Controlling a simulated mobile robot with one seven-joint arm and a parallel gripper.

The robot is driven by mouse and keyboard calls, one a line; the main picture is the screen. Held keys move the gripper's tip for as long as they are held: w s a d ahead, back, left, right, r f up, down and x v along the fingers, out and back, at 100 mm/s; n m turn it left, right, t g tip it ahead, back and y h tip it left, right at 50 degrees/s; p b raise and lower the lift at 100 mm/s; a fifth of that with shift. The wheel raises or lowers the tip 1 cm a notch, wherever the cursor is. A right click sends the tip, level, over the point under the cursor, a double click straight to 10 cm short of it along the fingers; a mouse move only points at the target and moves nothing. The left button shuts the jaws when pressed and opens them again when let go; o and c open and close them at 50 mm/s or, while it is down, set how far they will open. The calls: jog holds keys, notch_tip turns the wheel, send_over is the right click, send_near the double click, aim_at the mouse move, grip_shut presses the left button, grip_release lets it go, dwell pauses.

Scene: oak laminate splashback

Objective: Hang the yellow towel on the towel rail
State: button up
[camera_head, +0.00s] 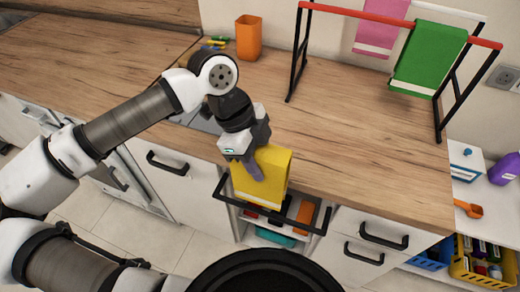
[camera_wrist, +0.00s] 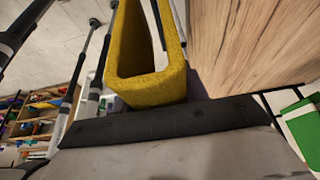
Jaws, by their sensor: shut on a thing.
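The yellow towel (camera_head: 270,172) hangs folded from my gripper (camera_head: 254,168), just off the counter's front edge. My gripper is shut on its upper part. In the wrist view the towel (camera_wrist: 146,88) shows as a thick U-shaped fold with a gap between its two layers; the fingertips are hidden there. A black rail (camera_head: 300,226) runs along the cabinet front at the towel's lower end. I cannot tell whether the towel touches it or straddles it. A rack on the counter has a red bar (camera_head: 340,11) and a white bar (camera_head: 452,14).
A pink towel (camera_head: 378,25) and a green towel (camera_head: 430,58) hang on the rack. An orange cup (camera_head: 249,37) stands at the counter's back. Open shelves lie behind the black rail. The wooden counter (camera_head: 340,135) is largely clear. Drawer handles (camera_head: 383,237) jut out at right.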

send_over(257, 210)
jog(key=shift+f, duration=2.4)
jog(key=shift+s+d+f+b, duration=0.15)
jog(key=shift+f+b, duration=0.85)
jog(key=shift+f, duration=0.9)
jog(key=shift+w+d+f+b, duration=0.15)
jog(key=shift+f+b, duration=0.85)
jog(key=shift+f, duration=0.95)
jog(key=shift+s+d+f+b, duration=0.15)
jog(key=shift+f+b, duration=0.85)
jog(key=shift+f, duration=0.9)
notch_tip(257, 210, down, 11)
jog(key=b, duration=1.1)
jog(key=shift+r+b, duration=0.15)
jog(key=shift+b, duration=0.2)
jog(key=o, duration=1.4)
jog(key=v, duration=1.4)
jog(key=shift+b, duration=0.4)
jog(key=shift+s, duration=0.1)
